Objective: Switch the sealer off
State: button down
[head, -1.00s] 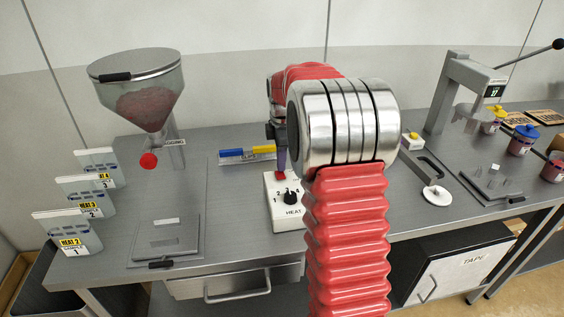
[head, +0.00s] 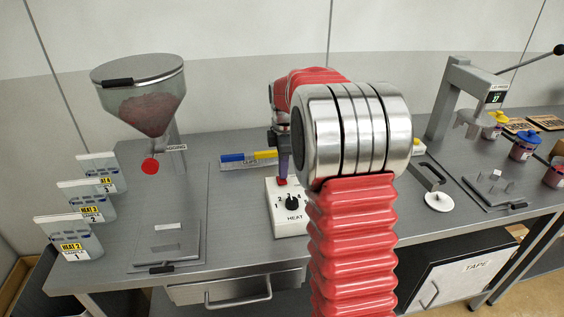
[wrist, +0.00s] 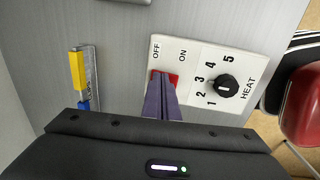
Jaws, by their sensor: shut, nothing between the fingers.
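The white sealer control box (head: 287,222) stands on the bench, partly behind my arm in the head view. The wrist view shows its face (wrist: 203,58) with OFF and ON labels, a black heat knob (wrist: 226,86) and a red switch (wrist: 174,78). My gripper (wrist: 162,82) is shut and empty, its purple fingers pointing down at the red switch and covering much of it. In the head view my gripper (head: 283,175) is right at the switch. Contact and which side of the switch is down cannot be told.
A clip holder with blue and yellow clips (head: 264,155) lies left of the box. A hopper (head: 140,95) and several labelled pouches (head: 75,240) stand further left. A press (head: 465,85) and a black-armed tool (head: 430,180) are to the right.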

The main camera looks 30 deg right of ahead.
notch_tip(320, 180, up, 14)
jog(key=w, duration=0.2)
jog(key=shift+w+d+f, duration=0.15)
jog(key=shift+d+f, duration=0.05)
jog(key=shift+d, duration=0.25)
jog(key=shift+m, duration=0.3)
jog(key=s+a+f+m, duration=0.5)
jog(key=f+m, duration=0.1)
jog(key=m, duration=0.3)
jog(key=s+a+m+t, duration=0.2)
jog(key=s+a, duration=0.7)
jog(key=s, duration=0.3)
jog(key=s+a+m+t, duration=0.2)
jog(key=s+a, duration=0.8)
jog(key=s, duration=0.2)
jog(key=shift+s+a, duration=0.3)
